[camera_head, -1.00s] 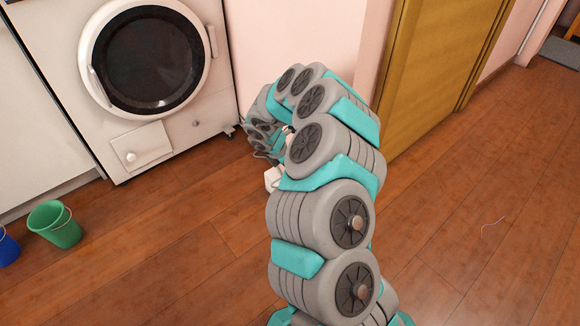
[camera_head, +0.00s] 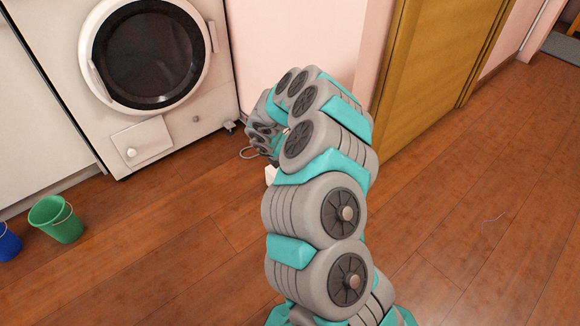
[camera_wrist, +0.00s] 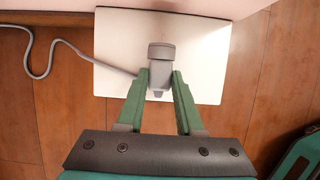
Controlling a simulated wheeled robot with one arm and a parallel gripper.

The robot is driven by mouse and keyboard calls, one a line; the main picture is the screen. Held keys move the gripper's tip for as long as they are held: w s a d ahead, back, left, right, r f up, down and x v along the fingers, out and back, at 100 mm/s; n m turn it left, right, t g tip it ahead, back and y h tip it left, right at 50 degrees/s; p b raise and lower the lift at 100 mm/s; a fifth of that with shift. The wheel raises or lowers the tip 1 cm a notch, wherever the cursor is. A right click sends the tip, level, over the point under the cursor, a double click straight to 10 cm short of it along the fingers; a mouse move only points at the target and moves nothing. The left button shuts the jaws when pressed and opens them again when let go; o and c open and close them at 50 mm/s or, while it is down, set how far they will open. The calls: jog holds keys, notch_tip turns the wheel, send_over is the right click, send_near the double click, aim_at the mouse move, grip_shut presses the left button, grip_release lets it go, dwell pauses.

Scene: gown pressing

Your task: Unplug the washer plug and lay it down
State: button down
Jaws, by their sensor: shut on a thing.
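In the wrist view, the grey washer plug (camera_wrist: 160,68) sits between the two green fingers of my gripper (camera_wrist: 159,82), which is shut on it. The plug is in front of a white rectangular box (camera_wrist: 118,45); I cannot tell whether it is still seated in it. A grey cable (camera_wrist: 65,60) runs from the plug to the left and loops.
A green bucket (camera_head: 56,220) and a blue bucket (camera_head: 7,242) stand on the wooden floor at the left. A yellow-brown door (camera_head: 430,70) is right of the pink wall (camera_head: 290,35). The floor between buckets and arm is clear.

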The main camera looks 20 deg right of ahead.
jog(key=shift+f, duration=0.75)
jog(key=shift+c, duration=2.4)
grip_release()
jog(key=shift+r, duration=0.1)
jog(key=shift+v, duration=1.35)
jog(key=p+v, duration=0.1)
jog(key=v, duration=0.7)
jog(key=shift+w, duration=0.15)
